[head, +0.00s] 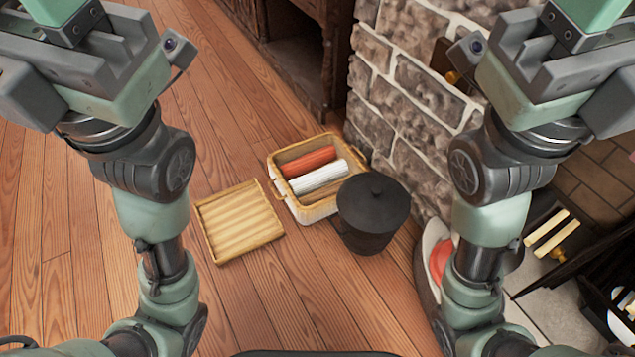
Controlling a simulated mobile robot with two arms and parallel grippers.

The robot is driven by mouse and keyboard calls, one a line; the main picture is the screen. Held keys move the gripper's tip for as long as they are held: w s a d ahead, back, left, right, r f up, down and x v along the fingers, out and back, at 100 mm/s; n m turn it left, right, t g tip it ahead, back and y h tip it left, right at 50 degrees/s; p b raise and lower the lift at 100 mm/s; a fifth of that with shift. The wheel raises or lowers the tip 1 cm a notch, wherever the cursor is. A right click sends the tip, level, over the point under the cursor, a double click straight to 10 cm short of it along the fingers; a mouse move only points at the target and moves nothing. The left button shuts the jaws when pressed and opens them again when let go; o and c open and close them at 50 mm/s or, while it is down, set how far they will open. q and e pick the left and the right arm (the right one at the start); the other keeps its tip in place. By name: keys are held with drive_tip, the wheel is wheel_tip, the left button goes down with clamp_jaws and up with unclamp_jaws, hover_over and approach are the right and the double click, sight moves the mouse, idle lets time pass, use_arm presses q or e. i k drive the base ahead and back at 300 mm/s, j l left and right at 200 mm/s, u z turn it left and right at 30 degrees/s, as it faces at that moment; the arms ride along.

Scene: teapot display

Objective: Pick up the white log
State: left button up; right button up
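The white log (320,177) lies in an open cream box with a wooden rim (273,172), on the wood floor in the middle of the head view. It lies beside a red log (307,161), on the side nearer to me. My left gripper (85,65) is raised at the upper left, far from the box. My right gripper (545,65) is raised at the upper right, also away from the box. The fingertips of both are cut off by the top edge, so I cannot see whether they are open or shut.
A dark lidded pot (372,212) stands close against the box's right front. A slatted wooden lid or tray (240,220) lies left of the box. A stone brick wall (415,100) rises behind at right. The floor at left is mostly clear.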

sight(300, 187)
drive_tip(key=i+j+z, duration=0.4)
drive_tip(key=i+z, duration=0.2)
drive_tip(key=i+j+z, duration=0.15)
drive_tip(key=i+j, duration=0.05)
